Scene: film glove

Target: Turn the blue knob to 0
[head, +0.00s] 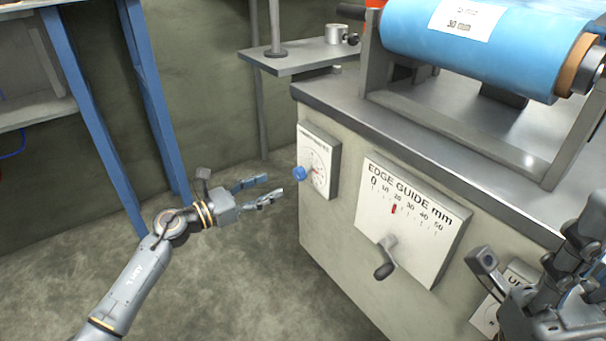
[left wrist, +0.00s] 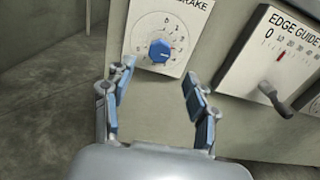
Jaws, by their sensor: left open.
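The blue knob (head: 299,173) sticks out from a white dial plate (head: 325,152) on the side of the grey machine. In the left wrist view the knob (left wrist: 160,50) sits at the middle of a ring of numbers on a plate ending in "RAKE"; which number it points to is too small to read. My left gripper (head: 276,188) is open and empty, a little left of the knob and apart from it. In the left wrist view its two fingers (left wrist: 160,80) stand either side below the knob. My right gripper is partly in view at the lower right; its fingertips are unclear.
An "EDGE GUIDE mm" panel (head: 424,200) with a red marker and a crank handle (head: 385,262) stands right of the dial plate. A blue film roll (head: 470,45) lies on top of the machine (head: 345,240). A blue frame (head: 85,100) stands at left. The floor between is clear.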

